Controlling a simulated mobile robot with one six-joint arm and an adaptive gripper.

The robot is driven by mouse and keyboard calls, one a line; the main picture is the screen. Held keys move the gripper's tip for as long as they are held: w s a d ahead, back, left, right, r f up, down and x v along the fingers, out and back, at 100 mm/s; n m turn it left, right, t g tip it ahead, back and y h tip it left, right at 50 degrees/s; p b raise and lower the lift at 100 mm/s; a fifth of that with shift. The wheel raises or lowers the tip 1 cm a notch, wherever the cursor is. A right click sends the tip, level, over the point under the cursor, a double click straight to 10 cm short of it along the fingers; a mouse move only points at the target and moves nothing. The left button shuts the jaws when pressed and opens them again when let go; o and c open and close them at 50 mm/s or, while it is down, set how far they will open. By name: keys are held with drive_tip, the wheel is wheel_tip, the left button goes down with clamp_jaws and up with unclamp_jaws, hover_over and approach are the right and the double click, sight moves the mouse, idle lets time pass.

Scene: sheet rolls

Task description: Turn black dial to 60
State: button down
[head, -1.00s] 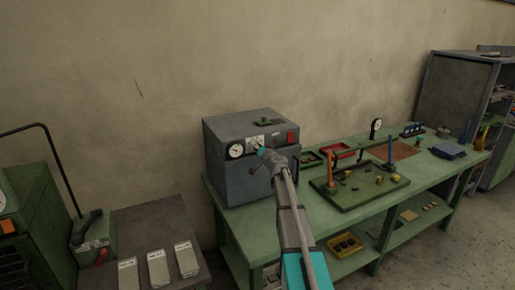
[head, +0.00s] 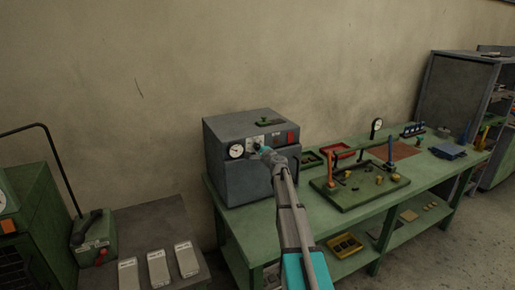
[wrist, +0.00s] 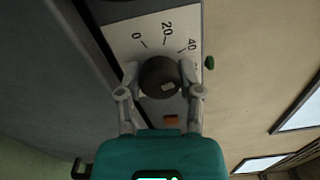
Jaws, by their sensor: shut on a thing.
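The black dial (wrist: 160,77) is in the middle of the wrist view, on a pale scale plate (wrist: 150,35) marked 0, 20 and 40; any further marks are hidden or cut off. The two fingers of my gripper (wrist: 160,84) are shut on the dial, one on each side. A small light mark shows on the dial's face near its lower right. In the head view my gripper (head: 264,152) is at the front of the grey box (head: 245,185), and it hides the dial there.
The grey box stands on a green bench (head: 235,225). A round white gauge (head: 236,151) and a red square (head: 291,136) are on its front. A green tray (head: 350,203) with small parts lies to the right. A small green knob (wrist: 210,62) is beside the plate.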

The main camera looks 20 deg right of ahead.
drive_tip(key=m, duration=0.3)
drive_tip(key=shift+w+d+m, duration=0.1)
drive_tip(key=shift+m, duration=2.3)
drive_tip(key=shift+c, duration=1.3)
unclamp_jaws()
drive_tip(key=shift+s, duration=0.2)
drive_tip(key=s, duration=1.1)
drive_tip(key=shift+s, duration=0.35)
